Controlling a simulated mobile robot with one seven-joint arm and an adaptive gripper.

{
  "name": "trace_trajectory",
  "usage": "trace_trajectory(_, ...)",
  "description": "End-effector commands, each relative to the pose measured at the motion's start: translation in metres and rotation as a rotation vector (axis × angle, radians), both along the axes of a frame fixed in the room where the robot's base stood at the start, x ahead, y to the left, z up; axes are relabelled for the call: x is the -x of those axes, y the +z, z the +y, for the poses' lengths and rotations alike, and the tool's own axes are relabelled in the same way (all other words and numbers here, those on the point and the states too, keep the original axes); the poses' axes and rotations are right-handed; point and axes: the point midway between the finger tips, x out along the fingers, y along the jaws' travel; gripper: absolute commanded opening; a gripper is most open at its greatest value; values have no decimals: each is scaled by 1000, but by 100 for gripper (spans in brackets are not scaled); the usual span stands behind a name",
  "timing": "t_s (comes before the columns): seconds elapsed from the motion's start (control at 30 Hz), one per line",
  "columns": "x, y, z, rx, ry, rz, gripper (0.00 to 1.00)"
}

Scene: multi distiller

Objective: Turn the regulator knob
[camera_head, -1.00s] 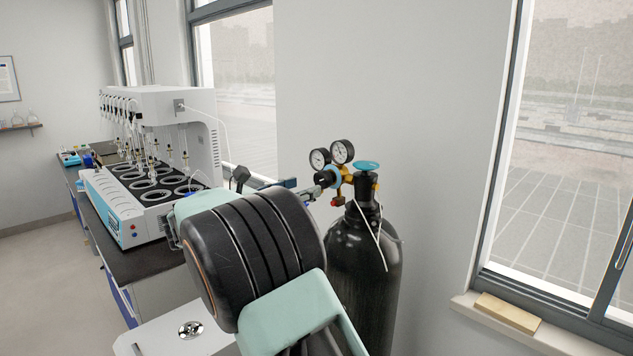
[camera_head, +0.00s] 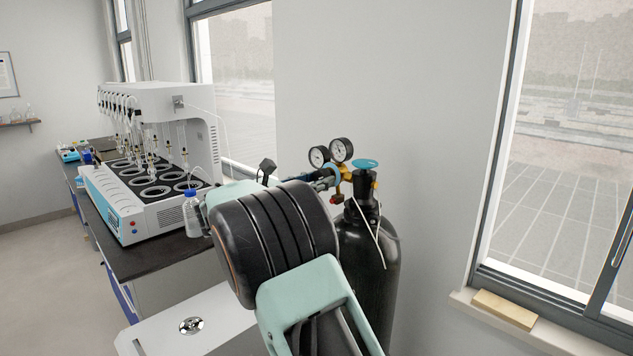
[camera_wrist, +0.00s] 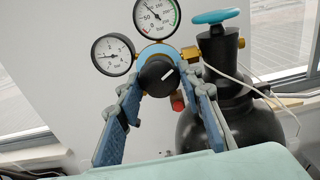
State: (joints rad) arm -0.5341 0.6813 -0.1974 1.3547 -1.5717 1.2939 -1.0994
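The regulator knob (camera_wrist: 155,76) is round and black with a white line that slants up to the right. It sits in a blue ring on the brass regulator, below two pressure gauges (camera_wrist: 113,54). In the wrist view my gripper (camera_wrist: 163,84) is open, with one blue-grey finger on each side of the knob. I cannot tell whether either finger touches it. In the head view my gripper (camera_head: 322,180) reaches the regulator from the left and largely hides the knob. The gauges (camera_head: 341,150) stand just above it.
The black gas cylinder (camera_head: 372,265) with a teal handwheel (camera_head: 366,163) stands against the wall. The white distiller (camera_head: 155,160) and a blue-capped bottle (camera_head: 191,213) are on the bench to the left. A window (camera_head: 560,160) is at right.

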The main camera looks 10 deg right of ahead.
Motion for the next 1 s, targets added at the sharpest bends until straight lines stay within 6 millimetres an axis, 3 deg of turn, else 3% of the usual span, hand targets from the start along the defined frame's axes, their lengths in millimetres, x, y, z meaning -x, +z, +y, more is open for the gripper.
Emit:
trace_trajectory(0.13, 0, 0, 0, 0, 0, 0, 10)
trace_trajectory(0.47, 0, -2, 0, -97, 0, -135, 10)
trace_trajectory(0.73, 0, 0, 0, -103, -1, -142, 10)
trace_trajectory(0.77, 0, 0, 0, -104, -1, -142, 35)
trace_trajectory(0.9, 0, 0, 0, -103, 0, -142, 50)
trace_trajectory(1.0, 0, 0, 0, -103, 0, -142, 51)
